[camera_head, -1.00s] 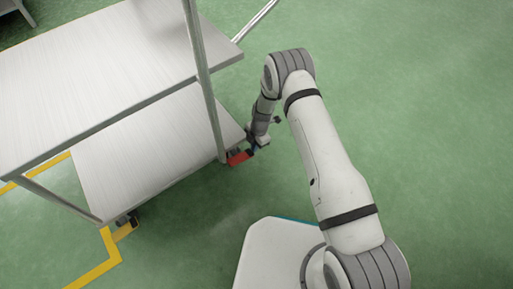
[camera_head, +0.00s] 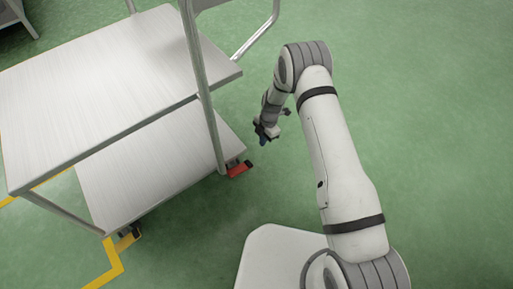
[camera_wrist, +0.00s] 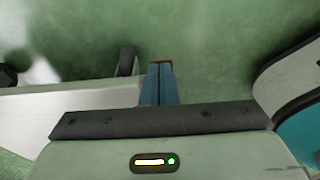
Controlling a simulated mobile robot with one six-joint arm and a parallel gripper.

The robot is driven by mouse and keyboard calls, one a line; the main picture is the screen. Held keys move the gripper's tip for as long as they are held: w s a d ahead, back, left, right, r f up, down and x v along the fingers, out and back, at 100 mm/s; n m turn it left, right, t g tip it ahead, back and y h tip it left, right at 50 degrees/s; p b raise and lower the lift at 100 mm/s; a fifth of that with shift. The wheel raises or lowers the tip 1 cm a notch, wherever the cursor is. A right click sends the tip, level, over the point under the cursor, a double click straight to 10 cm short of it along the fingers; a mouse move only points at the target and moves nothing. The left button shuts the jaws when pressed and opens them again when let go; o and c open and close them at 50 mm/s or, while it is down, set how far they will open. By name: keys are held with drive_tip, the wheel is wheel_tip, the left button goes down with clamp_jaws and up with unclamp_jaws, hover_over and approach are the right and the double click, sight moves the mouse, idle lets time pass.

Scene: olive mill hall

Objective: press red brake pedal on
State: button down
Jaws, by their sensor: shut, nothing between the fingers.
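The red brake pedal (camera_head: 239,170) sits low at the near right corner of the metal cart, by its caster. I cannot tell from its angle whether it is pressed. My gripper (camera_head: 263,141) is above and slightly right of the pedal in the head view, apart from it, pointing down. In the wrist view its blue fingers (camera_wrist: 160,82) are shut together and empty. A thin sliver of the red pedal (camera_wrist: 164,62) shows just past the fingertips; the rest is hidden behind them.
The cart has an upper shelf (camera_head: 100,85) and a lower shelf (camera_head: 150,165), with an upright post (camera_head: 205,100) near the pedal. A tubular handle (camera_head: 262,38) juts out at the back. Yellow floor lines (camera_head: 113,262) run at lower left. Green floor to the right is clear.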

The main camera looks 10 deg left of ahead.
drive_tip(key=shift+w+d+r+p, duration=0.15)
drive_tip(key=shift+w+d+r, duration=0.25)
drive_tip(key=shift+r, duration=0.3)
drive_tip(key=shift+w+d+r+p, duration=0.15)
drive_tip(key=shift+w+d+r, duration=0.2)
drive_tip(key=shift+r, duration=0.3)
drive_tip(key=s+d+r+m+t+p, duration=0.1)
drive_tip(key=d+r+m+p, duration=0.35)
drive_tip(key=r, duration=1.05)
drive_tip(key=s+d+r+m+p, duration=0.1)
drive_tip(key=d+r+m+p, duration=0.4)
drive_tip(key=r, duration=1)
drive_tip(key=s+d+r+m+t+p, duration=0.1)
drive_tip(key=s+d+r+m+p, duration=0.35)
drive_tip(key=r, duration=1.05)
drive_tip(key=s+d+r+m+p, duration=0.3)
drive_tip(key=s+r+m+p, duration=0.1)
drive_tip(key=s+r, duration=0.3)
drive_tip(key=s+d+r+m+t+h+p, duration=0.1)
drive_tip(key=s+d+r+m+p, duration=0.3)
drive_tip(key=s+r+p, duration=0.3)
drive_tip(key=s+d+r+m+t+p, duration=0.1)
drive_tip(key=s+d+r+m+p, duration=0.3)
drive_tip(key=r, duration=1.1)
drive_tip(key=s+m+p, duration=0.1)
drive_tip(key=s+p, duration=0.1)
drive_tip(key=s, duration=0.1)
drive_tip(key=shift+d+r+m, duration=0.15)
drive_tip(key=shift+d+m, duration=0.05)
drive_tip(key=shift+m, duration=0.2)
